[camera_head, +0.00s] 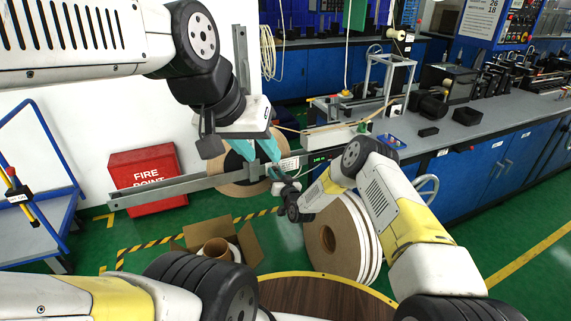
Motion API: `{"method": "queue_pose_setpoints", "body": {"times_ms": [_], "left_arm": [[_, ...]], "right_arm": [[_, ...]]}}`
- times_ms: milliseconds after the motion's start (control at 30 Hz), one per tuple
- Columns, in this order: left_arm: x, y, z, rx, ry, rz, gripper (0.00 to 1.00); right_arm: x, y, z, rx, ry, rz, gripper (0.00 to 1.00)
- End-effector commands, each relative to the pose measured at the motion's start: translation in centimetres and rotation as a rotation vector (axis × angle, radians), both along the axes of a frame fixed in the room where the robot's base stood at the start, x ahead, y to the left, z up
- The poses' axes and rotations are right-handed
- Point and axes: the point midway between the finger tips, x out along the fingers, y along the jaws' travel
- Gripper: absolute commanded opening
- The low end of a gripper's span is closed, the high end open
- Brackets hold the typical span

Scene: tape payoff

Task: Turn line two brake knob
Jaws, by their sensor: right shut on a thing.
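A large reel with a tan flange (235,188) and dark middle hangs on the payoff stand behind a long grey horizontal beam (165,190). My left gripper (256,156) comes down from above in front of this reel, its teal fingers apart and nothing seen between them. My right gripper (279,177) reaches in from the lower right to the right side of the reel, by the beam. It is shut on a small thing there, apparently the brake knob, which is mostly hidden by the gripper. A small green-lit display (318,158) sits just to the right.
White-sided reels (338,237) stand on the floor at right centre. An open cardboard box (246,242) with rolls lies below. A red fire point box (147,178) and blue trolley (36,222) are left. The grey-topped blue bench (470,133) is right. A round brown table (322,296) is in front.

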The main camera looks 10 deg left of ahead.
Motion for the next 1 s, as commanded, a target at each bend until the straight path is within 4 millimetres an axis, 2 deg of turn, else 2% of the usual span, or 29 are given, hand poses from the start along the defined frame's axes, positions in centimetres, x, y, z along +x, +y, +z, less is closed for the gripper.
{"method": "queue_pose_setpoints", "body": {"times_ms": [400,1000], "left_arm": [[0.00,0.00,0.00,0.000,0.000,0.000,0.36],[0.00,0.00,0.00,0.000,0.000,0.000,0.36]], "right_arm": [[-0.05,-0.09,-0.17,0.224,0.156,-0.002,0.00],[-0.12,-0.01,-0.19,0.290,0.201,0.001,0.00]]}}
